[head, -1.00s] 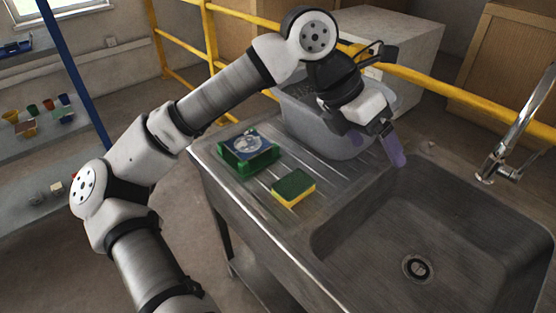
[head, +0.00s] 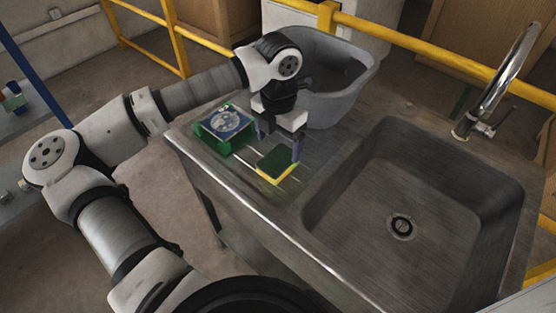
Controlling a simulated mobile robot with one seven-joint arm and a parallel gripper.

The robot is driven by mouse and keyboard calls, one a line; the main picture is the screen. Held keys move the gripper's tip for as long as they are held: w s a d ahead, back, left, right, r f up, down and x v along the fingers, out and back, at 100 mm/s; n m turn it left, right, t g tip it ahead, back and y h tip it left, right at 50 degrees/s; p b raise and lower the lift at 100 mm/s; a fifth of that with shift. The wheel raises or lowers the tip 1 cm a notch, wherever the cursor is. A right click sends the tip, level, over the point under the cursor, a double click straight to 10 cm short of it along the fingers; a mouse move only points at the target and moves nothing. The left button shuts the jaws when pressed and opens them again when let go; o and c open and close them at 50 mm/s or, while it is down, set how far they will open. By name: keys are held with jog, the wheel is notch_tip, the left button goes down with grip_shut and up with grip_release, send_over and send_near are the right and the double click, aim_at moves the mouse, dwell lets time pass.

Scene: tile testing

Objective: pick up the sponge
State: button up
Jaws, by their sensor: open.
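The sponge (head: 279,164), green on top and yellow below, lies flat on the ribbed metal drainboard left of the sink basin. My gripper (head: 278,150) points down at it with its fingers spread. One purple-grey finger shows at the sponge's right edge, and the other shows near its far left side. The gripper is open, with nothing held. I cannot tell whether the fingers touch the sponge.
A green box with a blue-and-white top (head: 226,126) stands just left of the gripper. A grey tub (head: 345,100) stands behind it on the drainboard. The sink basin (head: 440,200) is empty, with a tall tap (head: 500,80) at its back right. Yellow railing (head: 400,52) runs behind.

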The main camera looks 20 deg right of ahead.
aim_at(278, 159)
jog(key=f, duration=0.1)
jog(key=f+p, duration=0.2)
jog(key=f, duration=0.1)
jog(key=shift+s+a, duration=0.15)
jog(key=shift+s, duration=0.2)
jog(key=shift+f, duration=0.6)
jog(key=c, duration=1.1)
